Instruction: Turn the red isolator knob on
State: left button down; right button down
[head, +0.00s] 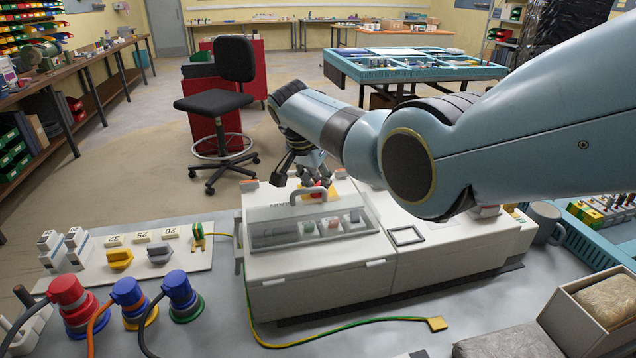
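The red isolator knob (318,184) shows as a small patch of red and yellow at the back of the white socket box (318,285), behind the clear lid with its grey handle. My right gripper (305,172) reaches in from the right, pointing down just above and beside the knob. Its dark fingers look spread apart. Whether they touch the knob is hard to tell, as the fingers and handle partly hide it. The knob's turned position cannot be read. My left gripper is not in view.
Red, blue and green plugs (75,300) with cables stand at the front left. A green-yellow wire (340,327) runs along the front. A mug (543,222) and an open carton (592,310) are on the right.

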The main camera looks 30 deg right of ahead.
jog(key=shift+r, duration=0.1)
jog(key=c, duration=1.3)
grip_release()
jog(key=shift+c, duration=0.2)
jog(key=v, duration=1.2)
